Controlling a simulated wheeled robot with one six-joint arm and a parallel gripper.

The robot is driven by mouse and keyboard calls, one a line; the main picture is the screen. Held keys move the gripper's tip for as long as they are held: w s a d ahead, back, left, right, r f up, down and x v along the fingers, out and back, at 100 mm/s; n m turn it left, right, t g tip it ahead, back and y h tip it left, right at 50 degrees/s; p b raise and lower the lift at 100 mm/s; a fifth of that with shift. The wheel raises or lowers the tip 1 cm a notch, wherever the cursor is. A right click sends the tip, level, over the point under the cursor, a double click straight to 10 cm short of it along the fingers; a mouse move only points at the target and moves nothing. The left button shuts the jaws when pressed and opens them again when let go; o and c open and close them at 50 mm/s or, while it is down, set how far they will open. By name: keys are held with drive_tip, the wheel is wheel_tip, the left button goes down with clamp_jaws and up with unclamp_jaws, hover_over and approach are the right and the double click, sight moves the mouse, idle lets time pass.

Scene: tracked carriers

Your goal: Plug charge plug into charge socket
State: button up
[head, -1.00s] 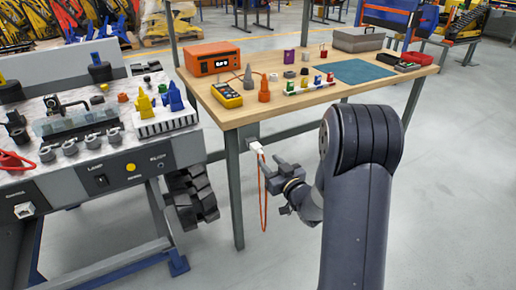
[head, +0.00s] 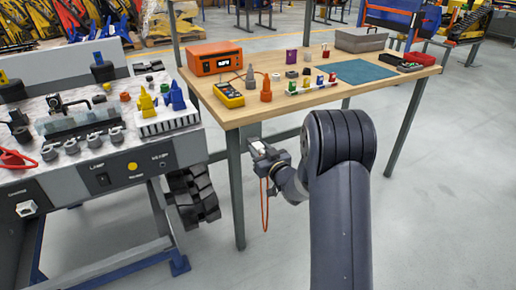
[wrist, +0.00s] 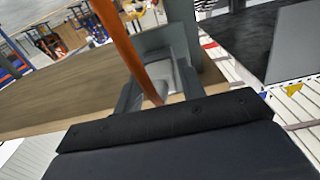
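The charge plug (head: 258,145) is a small white piece by the grey holder under the front left corner of the wooden table. Its orange cable (head: 266,208) hangs below in a loop. My gripper (head: 262,151) is at the plug, with its fingers on either side. In the wrist view my gripper (wrist: 158,88) has its two grey fingers flanking the pale plug (wrist: 156,71), and the orange cable (wrist: 128,45) crosses in front. Whether the fingers press on the plug cannot be told. The charge socket (head: 27,208) is a white-framed port low on the left bench's front panel.
The left bench (head: 128,172) carries a switch, a yellow button and clamps. A black tracked wheel (head: 193,194) stands between bench and table. The wooden table (head: 300,110) holds an orange box (head: 214,60) and a yellow meter (head: 229,94). Open floor lies right.

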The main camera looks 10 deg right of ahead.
drive_tip(key=c, duration=0.8)
drive_tip(key=shift+o, duration=0.2)
drive_tip(key=shift+s, duration=0.15)
drive_tip(key=shift+b+v, duration=0.3)
drive_tip(key=shift+v, duration=1)
drive_tip(key=shift+d, duration=0.1)
drive_tip(key=shift+b+v, duration=0.6)
drive_tip(key=shift+v, duration=1.15)
